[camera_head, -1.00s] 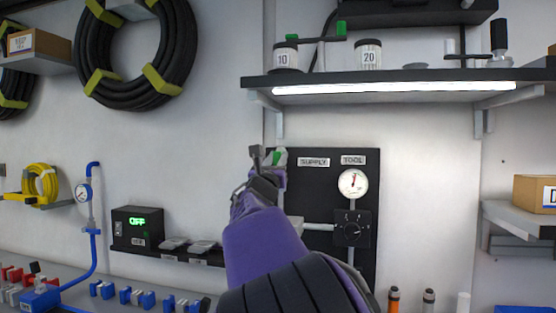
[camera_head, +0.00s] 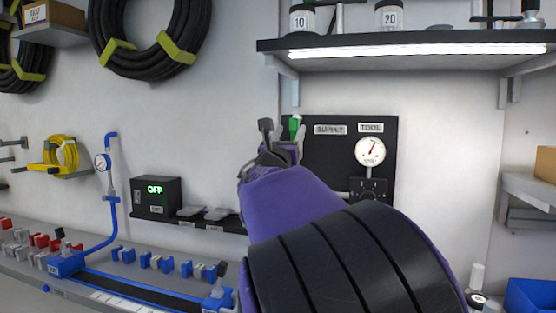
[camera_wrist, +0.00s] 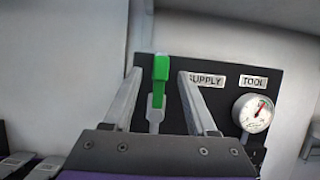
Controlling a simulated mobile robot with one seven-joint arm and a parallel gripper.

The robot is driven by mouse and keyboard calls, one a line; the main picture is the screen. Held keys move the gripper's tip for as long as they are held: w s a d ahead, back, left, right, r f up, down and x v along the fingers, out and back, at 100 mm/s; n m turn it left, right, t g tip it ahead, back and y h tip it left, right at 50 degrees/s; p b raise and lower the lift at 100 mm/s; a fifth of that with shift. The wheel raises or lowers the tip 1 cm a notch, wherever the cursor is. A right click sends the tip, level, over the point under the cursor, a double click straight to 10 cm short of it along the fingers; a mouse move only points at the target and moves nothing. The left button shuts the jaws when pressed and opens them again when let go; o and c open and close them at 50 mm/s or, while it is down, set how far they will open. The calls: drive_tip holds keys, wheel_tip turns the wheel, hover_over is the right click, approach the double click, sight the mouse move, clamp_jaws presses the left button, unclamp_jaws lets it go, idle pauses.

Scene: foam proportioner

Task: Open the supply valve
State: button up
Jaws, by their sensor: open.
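The supply valve shows as an upright green lever handle (camera_wrist: 161,68) on a pale grey stem, by the left edge of a black panel, left of the SUPPLY label (camera_wrist: 206,80). In the head view the green handle (camera_head: 295,127) is just right of my gripper's dark finger, its lower part hidden. My gripper (camera_wrist: 160,74) is open in the wrist view, with one finger on each side of the handle. I cannot tell whether either finger touches it. In the head view my gripper (camera_head: 277,138) reaches up toward the panel's left edge.
A pressure gauge (camera_head: 369,151) sits under the TOOL label, above a dark dial box (camera_head: 369,188) partly hidden by my arm. A lit shelf (camera_head: 410,48) juts out above the panel. A box reading OFF (camera_head: 157,194) stands on a ledge to the left.

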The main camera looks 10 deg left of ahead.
drive_tip(key=v, duration=1.3)
drive_tip(key=shift+b, duration=0.35)
drive_tip(key=shift+d, duration=0.1)
